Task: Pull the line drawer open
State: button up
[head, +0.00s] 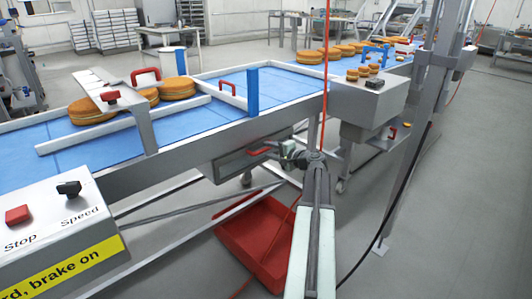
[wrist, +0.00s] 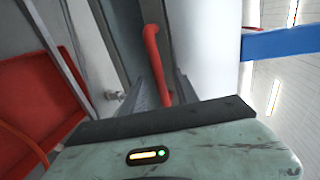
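The line drawer (head: 232,163) is a grey unit under the conveyor's near side. It looks shut, though my arm hides part of it. Its red handle (head: 259,151) shows just left of my gripper (head: 287,151). In the wrist view the red handle (wrist: 152,45) is a bar that runs down between the two fingers of my gripper (wrist: 169,88). The fingers stand apart on either side of the bar, with a narrow gap at the right. I cannot tell whether the left finger touches it.
A red bin (head: 255,250) lies on the floor below the drawer. The blue conveyor belt (head: 90,145) carries stacks of orange-brown rounds (head: 95,108). A control box (head: 50,225) is at lower left, a grey box (head: 368,100) at right. A metal post (head: 420,120) stands right of my arm.

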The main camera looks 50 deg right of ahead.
jog(key=shift+x, duration=1.2)
grip_shut()
dwell(0.3)
